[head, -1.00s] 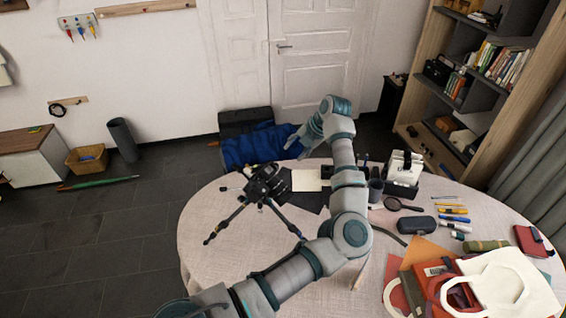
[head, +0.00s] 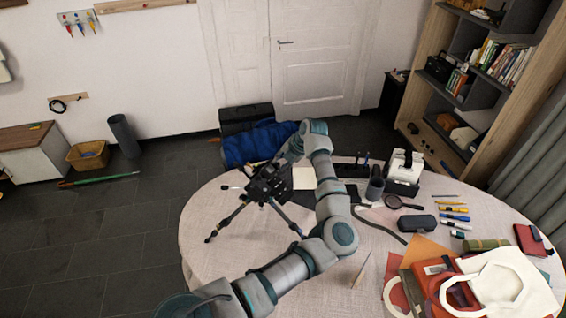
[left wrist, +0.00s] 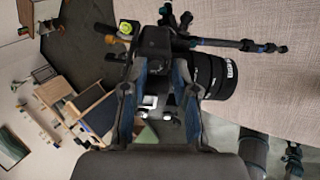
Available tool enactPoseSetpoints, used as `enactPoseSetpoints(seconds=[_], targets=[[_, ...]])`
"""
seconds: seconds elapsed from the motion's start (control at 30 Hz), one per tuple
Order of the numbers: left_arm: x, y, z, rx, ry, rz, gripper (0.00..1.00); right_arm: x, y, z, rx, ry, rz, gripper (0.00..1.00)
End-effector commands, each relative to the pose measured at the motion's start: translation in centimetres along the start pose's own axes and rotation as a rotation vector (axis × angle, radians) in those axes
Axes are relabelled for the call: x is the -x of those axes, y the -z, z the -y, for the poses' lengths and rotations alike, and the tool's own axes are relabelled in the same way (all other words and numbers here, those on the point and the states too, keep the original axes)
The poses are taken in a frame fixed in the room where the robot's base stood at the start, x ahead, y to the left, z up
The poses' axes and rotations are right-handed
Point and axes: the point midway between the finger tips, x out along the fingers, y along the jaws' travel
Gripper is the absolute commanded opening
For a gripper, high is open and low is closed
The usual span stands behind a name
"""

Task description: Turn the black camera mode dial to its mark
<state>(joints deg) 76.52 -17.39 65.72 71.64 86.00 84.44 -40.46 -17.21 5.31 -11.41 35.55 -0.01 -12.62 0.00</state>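The black camera (head: 268,184) sits on a tripod (head: 234,217) with spread legs, left of the middle of the round table. My left gripper (head: 289,158) is right at the camera's upper right side in the head view. In the left wrist view, its two fingers (left wrist: 156,80) stand apart, with the dark camera body (left wrist: 154,42) at their tips and the lens (left wrist: 212,76) to the right. I cannot make out the mode dial or its mark; the fingers and dark body hide them. Contact is unclear. My right gripper is not in view.
The cloth-covered table (head: 225,262) is clear at front left. A magnifying glass (head: 402,203), a dark case (head: 418,223), pens and a white bag (head: 497,283) fill the right side. A black stand (head: 402,187) and dark cup (head: 375,188) stand behind my arm.

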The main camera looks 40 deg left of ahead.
Motion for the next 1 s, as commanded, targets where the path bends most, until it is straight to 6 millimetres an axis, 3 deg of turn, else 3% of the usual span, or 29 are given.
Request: enactPoseSetpoints(seconds=[0.03, 0.07, 0.23, 0.4, 0.67, 0.7, 0.8, 1.0], targets=[[-0.2, 0.0, 0.0, 0.000, 0.004, -0.002, 0.07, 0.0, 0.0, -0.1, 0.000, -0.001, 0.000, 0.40], [-0.2, 0.0, 0.0, -0.001, 0.004, -0.002, 0.00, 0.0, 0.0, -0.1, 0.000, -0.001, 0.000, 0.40], [-0.3, 0.0, 0.2, 0.006, 0.003, -0.005, 0.00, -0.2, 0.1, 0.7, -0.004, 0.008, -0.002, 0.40], [-0.6, 0.0, 0.5, 0.121, 0.011, -0.009, 0.00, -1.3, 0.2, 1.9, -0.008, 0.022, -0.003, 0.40], [-0.5, 0.1, 0.5, 0.137, 0.017, -0.013, 0.00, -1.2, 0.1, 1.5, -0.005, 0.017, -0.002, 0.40], [-0.5, 0.1, 0.5, 0.136, 0.017, -0.013, 0.23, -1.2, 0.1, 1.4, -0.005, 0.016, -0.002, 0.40], [-0.6, 0.1, 0.5, 0.136, 0.017, -0.013, 0.44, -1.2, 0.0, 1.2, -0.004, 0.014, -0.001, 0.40], [-0.2, 0.1, 0.3, 0.138, 0.013, -0.008, 0.44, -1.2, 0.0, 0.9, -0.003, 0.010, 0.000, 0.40]])
